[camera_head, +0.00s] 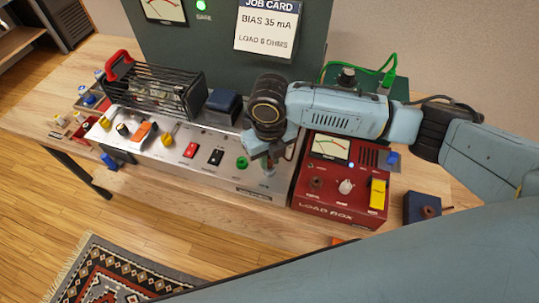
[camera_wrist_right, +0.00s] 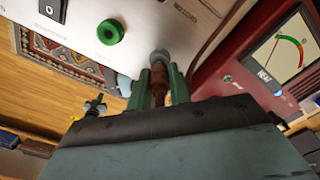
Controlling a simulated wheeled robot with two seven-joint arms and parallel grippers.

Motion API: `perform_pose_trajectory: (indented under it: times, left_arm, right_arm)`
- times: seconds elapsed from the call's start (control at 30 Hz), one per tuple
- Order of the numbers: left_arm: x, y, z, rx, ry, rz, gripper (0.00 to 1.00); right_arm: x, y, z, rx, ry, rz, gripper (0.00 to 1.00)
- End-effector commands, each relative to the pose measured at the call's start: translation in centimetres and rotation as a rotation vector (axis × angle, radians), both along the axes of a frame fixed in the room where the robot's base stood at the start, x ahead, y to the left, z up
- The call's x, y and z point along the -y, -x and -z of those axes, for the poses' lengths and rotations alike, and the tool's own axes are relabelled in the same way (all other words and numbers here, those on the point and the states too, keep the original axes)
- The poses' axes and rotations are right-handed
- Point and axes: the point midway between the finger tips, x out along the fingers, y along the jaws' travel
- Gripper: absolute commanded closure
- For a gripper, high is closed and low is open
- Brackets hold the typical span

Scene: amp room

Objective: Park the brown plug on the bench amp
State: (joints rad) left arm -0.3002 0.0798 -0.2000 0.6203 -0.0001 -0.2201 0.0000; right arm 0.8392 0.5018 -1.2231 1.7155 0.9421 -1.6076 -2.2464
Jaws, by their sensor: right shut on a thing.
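The bench amp (camera_head: 172,150) is a long silver chassis with knobs, switches and a black cage on top. My right gripper (camera_head: 268,168) is at the right end of its front panel, to the right of a green round socket (camera_head: 242,162). In the right wrist view, its green fingers (camera_wrist_right: 163,88) are shut on the brown plug (camera_wrist_right: 178,84). The plug's far end is at a grey round fitting (camera_wrist_right: 160,57) on the panel; I cannot tell whether it is seated. The plug is largely hidden by my gripper in the head view. My left gripper is not in view.
A red load box (camera_head: 330,205) stands close to the right of the amp, with a yellow switch (camera_head: 378,193). A small blue box (camera_head: 422,207) with a brown fitting is farther right. Small parts lie at the bench's left end. A job card (camera_head: 268,30) hangs behind.

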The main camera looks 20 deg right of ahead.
Motion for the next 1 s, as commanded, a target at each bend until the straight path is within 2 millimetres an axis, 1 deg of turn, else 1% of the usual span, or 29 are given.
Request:
perform_pose_trajectory:
  times: [0.9,0.93,1.0]
  left_arm:
    - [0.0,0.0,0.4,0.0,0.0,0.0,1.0]
    - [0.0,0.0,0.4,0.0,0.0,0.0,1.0]
    - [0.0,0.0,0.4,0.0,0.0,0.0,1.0]
  right_arm:
    - [0.0,0.0,1.4,0.0,0.0,0.0,1.0]
    - [0.0,0.0,1.4,0.0,0.0,0.0,0.78]
    - [0.0,0.0,1.4,0.0,0.0,0.0,0.69]
